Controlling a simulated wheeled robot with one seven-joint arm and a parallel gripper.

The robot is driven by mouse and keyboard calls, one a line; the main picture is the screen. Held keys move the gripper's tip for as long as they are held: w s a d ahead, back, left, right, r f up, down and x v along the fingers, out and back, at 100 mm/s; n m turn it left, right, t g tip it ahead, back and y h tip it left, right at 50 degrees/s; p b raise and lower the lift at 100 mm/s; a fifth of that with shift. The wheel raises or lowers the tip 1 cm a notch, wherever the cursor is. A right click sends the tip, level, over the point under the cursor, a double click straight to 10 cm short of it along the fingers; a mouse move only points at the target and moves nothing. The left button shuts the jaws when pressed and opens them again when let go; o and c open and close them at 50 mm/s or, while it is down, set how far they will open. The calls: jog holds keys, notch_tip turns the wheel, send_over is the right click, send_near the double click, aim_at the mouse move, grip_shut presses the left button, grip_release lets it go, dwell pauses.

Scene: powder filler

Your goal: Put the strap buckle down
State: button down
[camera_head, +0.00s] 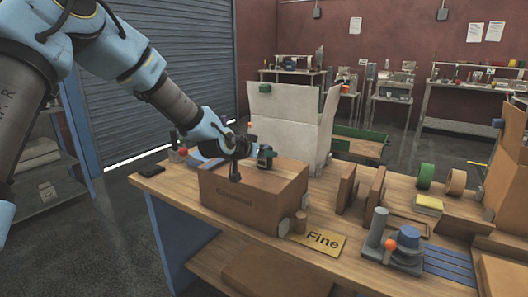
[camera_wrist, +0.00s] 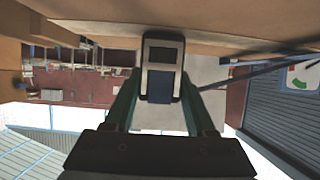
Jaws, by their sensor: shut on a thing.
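My gripper (camera_head: 263,155) reaches in from the left, just above the top of a closed brown carton (camera_head: 248,203) on the wooden bench. In the wrist view its two green fingers (camera_wrist: 163,88) are shut on the strap buckle (camera_wrist: 163,54). The buckle is a small grey frame with a dark slot and a dark blue lower part. In the head view it is too small and too covered by the fingers to make out clearly. I cannot tell whether it touches the carton.
A tall white open carton (camera_head: 290,125) stands behind the brown one. A yellow "Fine" plate (camera_head: 322,241), brown upright panels (camera_head: 347,188), tape rolls (camera_head: 456,182) and a grey device with an orange knob (camera_head: 392,256) occupy the right. The bench's left end holds small items.

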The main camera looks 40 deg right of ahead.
jog(key=shift+f, duration=0.15)
jog(key=shift+c, duration=1.1)
grip_release()
jog(key=shift+r, duration=0.2)
jog(key=shift+a, duration=0.3)
jog(key=b+v, duration=0.2)
jog(key=v, duration=0.9)
jog(key=shift+r, duration=0.15)
jog(key=shift+s+a, duration=0.1)
